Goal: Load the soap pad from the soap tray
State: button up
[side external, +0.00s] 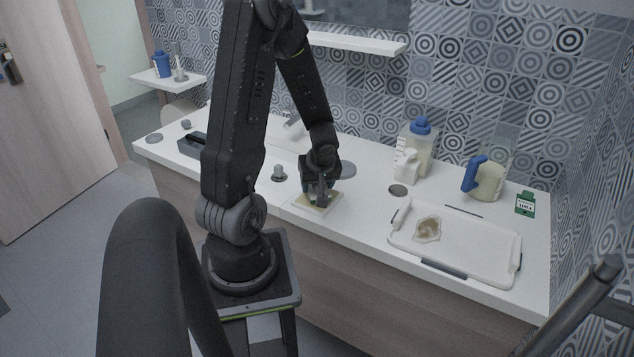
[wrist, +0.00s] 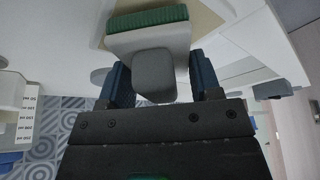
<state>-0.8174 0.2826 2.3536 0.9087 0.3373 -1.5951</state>
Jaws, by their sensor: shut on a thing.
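The soap pad, a white block with a grey grip (wrist: 154,72) and a green scrubbing face (wrist: 148,18), is held in my gripper (wrist: 160,82). The dark blue fingers close on both sides of the grip. The soap tray (wrist: 207,14) is a pale square with a beige inside, just beyond the green face in the wrist view. In the side view my gripper (side external: 319,187) points down over the soap tray (side external: 333,202), near the counter's front edge. The pad is mostly hidden there by the fingers. I cannot tell whether the green face touches the tray.
A white tray (side external: 480,252) with a brown-stained patch (side external: 427,229) lies to the right. A blue-capped bottle (side external: 420,150), a white dispenser (side external: 406,167) and a blue-handled jug (side external: 487,181) stand behind.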

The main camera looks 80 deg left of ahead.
jog(key=shift+f, duration=0.6)
dwell(1.1)
jog(key=shift+r, duration=3.6)
jog(key=w+d+m+t+h, duration=0.1)
jog(key=w+d+m, duration=0.5)
jog(key=w+d, duration=0.1)
jog(key=w+d+f+m+t+h, duration=0.1)
jog(key=w+d+m+t+h, duration=0.1)
jog(key=w+d+m, duration=0.4)
jog(key=w+d+m+t+h, duration=0.1)
jog(key=w+d+m, duration=0.5)
jog(key=w+d, duration=0.3)
jog(key=shift+d+f+t, duration=0.3)
jog(key=shift+d, duration=0.6)
